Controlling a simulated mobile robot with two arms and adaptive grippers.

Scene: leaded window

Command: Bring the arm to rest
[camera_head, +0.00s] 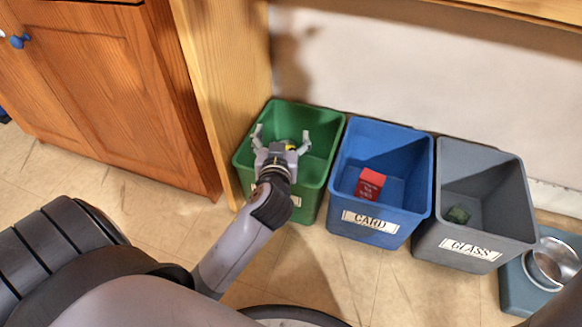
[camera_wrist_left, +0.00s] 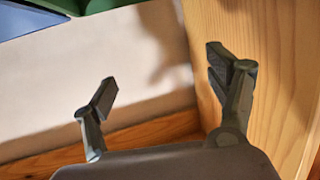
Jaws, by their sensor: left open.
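My left arm comes in from the lower left in the head view. Its gripper (camera_head: 281,137) is over the green bin (camera_head: 318,190), with the two fingers spread apart. The wrist hides part of the bin's front and its label. In the left wrist view the open fingers (camera_wrist_left: 165,90) have nothing between them. The white wall and a wooden panel show behind them. My right gripper is not in view.
A blue bin (camera_head: 390,230) marked CARD holds a red box (camera_head: 369,184). A metal bowl (camera_head: 552,262) sits at the right. A wooden cabinet (camera_head: 100,85) stands at the left.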

